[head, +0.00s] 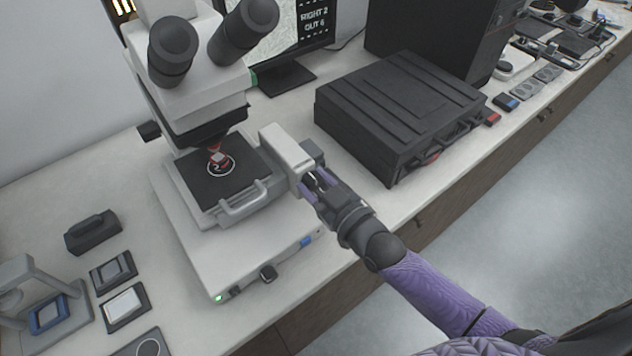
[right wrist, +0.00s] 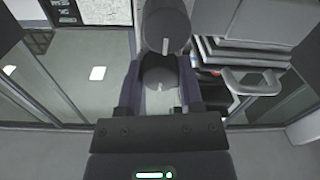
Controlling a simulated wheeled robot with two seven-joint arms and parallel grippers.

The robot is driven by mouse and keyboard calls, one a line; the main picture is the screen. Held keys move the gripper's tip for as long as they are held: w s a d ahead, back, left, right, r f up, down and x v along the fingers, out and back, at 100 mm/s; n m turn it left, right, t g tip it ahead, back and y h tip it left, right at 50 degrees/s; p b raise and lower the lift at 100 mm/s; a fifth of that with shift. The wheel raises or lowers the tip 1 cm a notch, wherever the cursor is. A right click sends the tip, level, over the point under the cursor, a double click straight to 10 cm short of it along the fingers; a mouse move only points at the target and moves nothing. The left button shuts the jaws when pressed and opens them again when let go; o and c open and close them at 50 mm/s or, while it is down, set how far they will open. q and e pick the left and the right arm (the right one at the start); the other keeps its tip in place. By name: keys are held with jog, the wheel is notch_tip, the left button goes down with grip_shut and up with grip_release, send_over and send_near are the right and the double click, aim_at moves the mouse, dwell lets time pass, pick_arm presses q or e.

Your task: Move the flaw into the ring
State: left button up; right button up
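The microscope (head: 196,60) stands on the bench, with a dark stage plate (head: 200,188) under its head. A small red and pale piece (head: 219,160) sits on the plate within a white ring mark (head: 221,174). The monitor (head: 290,38) behind reads "RIGHT 2" and "OUT 6"; I cannot make out a flaw or ring on it. My right gripper (head: 314,182) is at the stage's right side. In the right wrist view its fingers (right wrist: 160,88) flank a dark round knob (right wrist: 158,70); whether they press on it is unclear. My left gripper is out of view.
A dark block (head: 92,232), small trays (head: 125,304) and a grey stand (head: 30,275) are at the left.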

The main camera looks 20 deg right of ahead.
grip_shut()
jog(key=m, duration=0.3)
jog(key=shift+p, duration=0.3)
jog(key=shift+m, duration=0.5)
jog(key=o, duration=0.5)
grip_release()
jog(key=shift+o, duration=0.4)
jog(key=shift+s, duration=0.1)
